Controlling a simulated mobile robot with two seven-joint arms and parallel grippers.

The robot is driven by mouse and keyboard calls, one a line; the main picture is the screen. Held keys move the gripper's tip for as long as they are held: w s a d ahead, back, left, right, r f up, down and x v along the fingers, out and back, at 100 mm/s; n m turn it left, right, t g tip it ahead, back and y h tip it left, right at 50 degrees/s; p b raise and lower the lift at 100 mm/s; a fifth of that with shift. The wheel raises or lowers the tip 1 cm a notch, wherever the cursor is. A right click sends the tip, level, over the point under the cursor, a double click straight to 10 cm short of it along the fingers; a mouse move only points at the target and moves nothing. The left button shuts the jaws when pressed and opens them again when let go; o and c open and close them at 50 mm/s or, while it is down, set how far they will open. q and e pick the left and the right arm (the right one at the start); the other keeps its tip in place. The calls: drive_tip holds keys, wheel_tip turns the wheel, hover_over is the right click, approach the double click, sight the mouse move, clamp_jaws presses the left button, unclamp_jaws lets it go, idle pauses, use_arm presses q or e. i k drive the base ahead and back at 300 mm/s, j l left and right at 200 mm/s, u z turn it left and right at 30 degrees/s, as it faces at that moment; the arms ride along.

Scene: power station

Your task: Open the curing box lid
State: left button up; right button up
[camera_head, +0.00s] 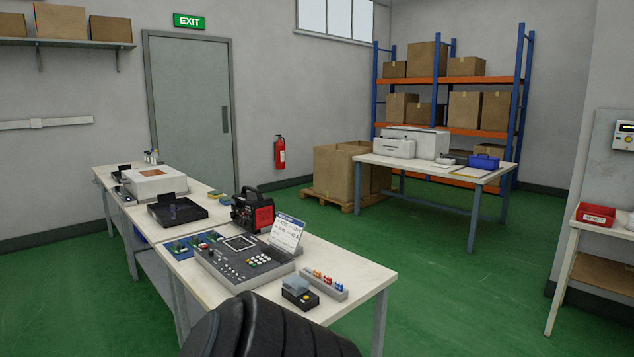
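The curing box looks to be the white box (154,184) with an orange window in its top, on the far left part of the workbench. Its lid looks shut, but it is small from here and the details are hard to tell. Neither of my grippers shows in the head view, so their state and their distance from the box cannot be seen.
The long workbench (345,272) holds a grey control panel (240,262), a black-and-red unit (252,211) and a flat black case (177,212). A black ribbed shape (265,330) covers the bottom middle. Green floor (430,290) is clear to the right.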

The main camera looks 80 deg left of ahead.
sight(145, 184)
drive_tip(key=u, duration=1.55)
drive_tip(key=j+u, duration=0.3)
drive_tip(key=u, duration=0.2)
drive_tip(key=j+u, duration=0.25)
drive_tip(key=u, duration=0.25)
drive_tip(key=i+j+u, duration=0.2)
drive_tip(key=j+u, duration=0.25)
drive_tip(key=i+j+u, duration=0.25)
drive_tip(key=j+u, duration=0.2)
drive_tip(key=i+j+u, duration=0.55)
drive_tip(key=u, duration=0.3)
drive_tip(key=i+j+u, duration=0.1)
drive_tip(key=i+u, duration=0.35)
drive_tip(key=i, duration=0.9)
drive_tip(key=i+j+z, duration=0.15)
drive_tip(key=i+z, duration=0.25)
drive_tip(key=i, duration=0.15)
drive_tip(key=i+j+z, duration=0.3)
drive_tip(key=i+z, duration=0.15)
drive_tip(key=i+j+z, duration=0.25)
drive_tip(key=z, duration=0.15)
drive_tip(key=i+j+z, duration=0.5)
drive_tip(key=j+z, duration=0.25)
drive_tip(key=i+j+z, duration=0.15)
drive_tip(key=j+z, duration=0.25)
